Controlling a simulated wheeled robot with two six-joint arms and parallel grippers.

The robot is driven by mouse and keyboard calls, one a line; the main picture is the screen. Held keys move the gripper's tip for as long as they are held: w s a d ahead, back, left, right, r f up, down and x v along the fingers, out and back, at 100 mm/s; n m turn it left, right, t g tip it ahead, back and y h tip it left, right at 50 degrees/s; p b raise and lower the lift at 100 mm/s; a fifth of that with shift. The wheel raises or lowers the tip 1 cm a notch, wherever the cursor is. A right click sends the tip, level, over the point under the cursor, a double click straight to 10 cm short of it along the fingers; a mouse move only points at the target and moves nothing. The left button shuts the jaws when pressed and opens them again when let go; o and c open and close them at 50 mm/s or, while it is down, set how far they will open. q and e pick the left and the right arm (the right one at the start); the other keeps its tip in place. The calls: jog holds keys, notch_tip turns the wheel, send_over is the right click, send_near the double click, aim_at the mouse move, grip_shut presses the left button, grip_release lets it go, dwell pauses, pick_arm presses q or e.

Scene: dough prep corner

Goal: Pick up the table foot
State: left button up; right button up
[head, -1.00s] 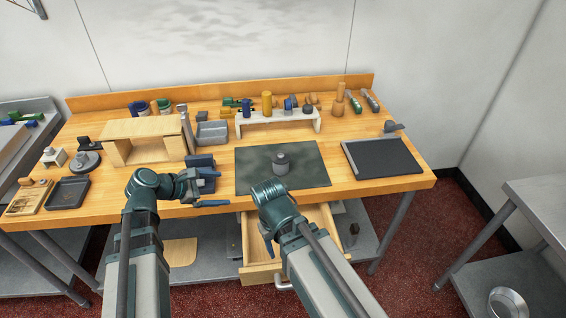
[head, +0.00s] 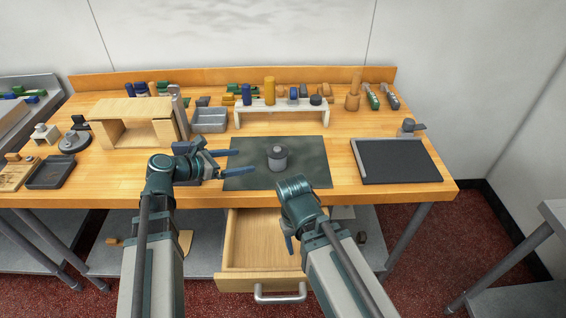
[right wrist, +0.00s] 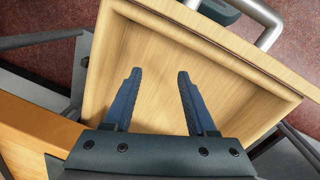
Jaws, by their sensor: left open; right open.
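A grey stubby cylinder with a narrower top (head: 278,158), which looks like the table foot, stands upright on the dark mat (head: 312,176) in the head view. My left gripper (head: 235,162) is open over the mat's left edge. Its blue fingers point right toward the cylinder, with a gap between. My right gripper (right wrist: 159,75) is open and empty, pointing down over the open drawer (right wrist: 170,45). In the head view its fingers are mostly hidden behind its own wrist.
The pulled-out wooden drawer (head: 262,284) sticks out below the table front; its visible floor is bare. A white riser (head: 283,106) stands behind the mat, a dark tray (head: 395,160) to its right, and a wooden stand (head: 133,109) at left.

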aim_at(278, 156)
pick_arm(q)
jog(key=shift+w+d+f, duration=0.15)
jog(key=shift+f, duration=0.5)
pick_arm(e)
jog(key=shift+w+d+f, duration=0.1)
jog(key=shift+d+f, duration=0.05)
jog(key=shift+f, duration=0.45)
pick_arm(q)
jog(key=shift+w+d+b, duration=0.1)
jog(key=shift+d+b, duration=0.05)
jog(key=shift+b, duration=0.15)
pick_arm(e)
jog(key=shift+w+d, duration=0.15)
pick_arm(q)
jog(key=b+x, duration=0.3)
jog(key=x, duration=0.4)
jog(key=shift+d+f, duration=0.1)
jog(key=shift+f, duration=0.05)
pick_arm(e)
notch_tip(278, 156, down, 3)
jog(key=shift+r, duration=0.1)
pick_arm(q)
jog(key=shift+w+d+f, duration=0.15)
jog(key=shift+w+d, duration=0.2)
jog(key=shift+d, duration=0.15)
pick_arm(e)
jog(key=shift+f, duration=0.2)
pick_arm(q)
jog(key=shift+w+d, duration=0.1)
